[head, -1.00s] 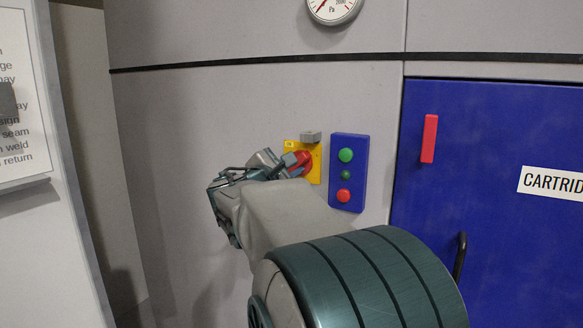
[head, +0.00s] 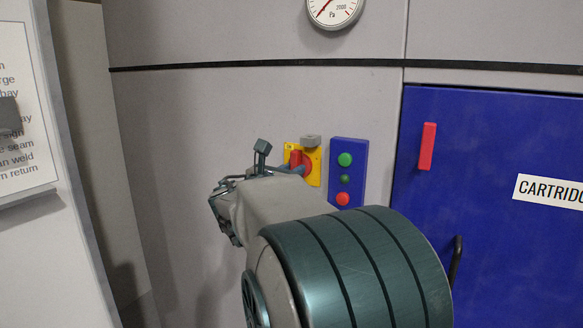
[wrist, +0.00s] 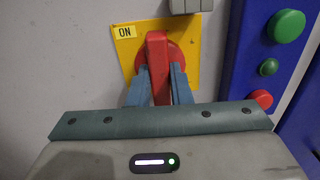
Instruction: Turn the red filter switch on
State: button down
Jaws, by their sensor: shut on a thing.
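The red filter switch (head: 296,159) is a red knob with a raised bar handle on a yellow plate (head: 317,168) on the grey wall. In the wrist view the red handle (wrist: 158,62) stands nearly upright. The yellow plate (wrist: 190,75) has an "ON" label (wrist: 124,31) at its upper left, and the handle does not point at that label. My gripper (wrist: 160,76) is shut on the handle, one finger on each side. In the head view my arm hides part of the switch.
A grey block (head: 310,140) sits just above the plate. Close on the right is a blue button panel (head: 348,150) with green and red buttons. A blue door (head: 500,130) with a red bar (head: 428,146) lies farther right. A gauge (head: 334,10) is above.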

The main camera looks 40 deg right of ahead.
dwell(0.4)
jog(key=c, duration=1.3)
grip_release()
jog(key=shift+a, duration=0.1)
jog(key=b+v, duration=0.2)
jog(key=v, duration=1.1)
jog(key=shift+s+a+f, duration=0.1)
jog(key=shift+s+a, duration=0.15)
jog(key=shift+a, duration=0.1)
